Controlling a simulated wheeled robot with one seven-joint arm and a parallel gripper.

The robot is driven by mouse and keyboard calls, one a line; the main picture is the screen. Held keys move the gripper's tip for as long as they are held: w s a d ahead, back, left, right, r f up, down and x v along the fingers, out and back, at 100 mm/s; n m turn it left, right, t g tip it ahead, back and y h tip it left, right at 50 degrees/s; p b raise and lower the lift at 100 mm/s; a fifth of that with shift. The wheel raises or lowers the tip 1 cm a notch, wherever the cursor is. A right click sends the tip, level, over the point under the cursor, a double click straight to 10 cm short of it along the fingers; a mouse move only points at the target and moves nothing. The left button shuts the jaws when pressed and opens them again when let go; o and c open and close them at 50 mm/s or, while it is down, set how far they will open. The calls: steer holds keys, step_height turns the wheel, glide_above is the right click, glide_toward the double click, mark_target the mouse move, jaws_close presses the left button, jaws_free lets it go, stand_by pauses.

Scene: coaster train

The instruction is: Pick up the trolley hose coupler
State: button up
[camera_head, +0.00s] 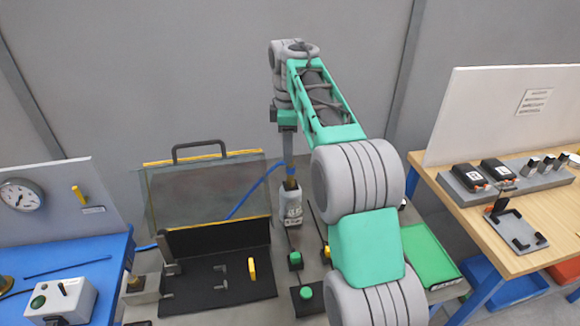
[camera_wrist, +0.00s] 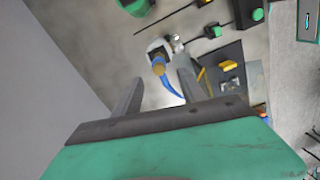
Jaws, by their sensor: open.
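The hose coupler, a small brass-coloured fitting with a blue hose, shows in the wrist view (camera_wrist: 158,66) beside a pale round base. In the head view the blue hose (camera_head: 243,202) runs up to the top of a pale labelled cylinder (camera_head: 293,208), where a brownish fitting (camera_head: 291,184) shows. My gripper (camera_head: 290,172) points down directly above it. In the wrist view my gripper (camera_wrist: 158,70) is open, with the coupler in line between its two fingers. No finger clearly touches it; the height gap cannot be told.
A clear guard with a black handle (camera_head: 200,150) stands left of my gripper, behind a black fixture plate (camera_head: 205,297) with a yellow piece. Green-topped buttons (camera_head: 295,258) stand in front. A blue bench (camera_head: 110,250) is left; a wooden bench (camera_head: 470,215) and green tray (camera_head: 428,256) are right.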

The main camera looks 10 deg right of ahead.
mark_target(290, 166)
steer(key=f+b, duration=0.6)
steer(key=f, duration=0.1)
steer(key=shift+d+f, duration=0.2)
steer(key=shift+f, duration=0.1)
steer(key=shift+r, duration=0.2)
steer(key=shift+c, duration=0.3)
jaws_close()
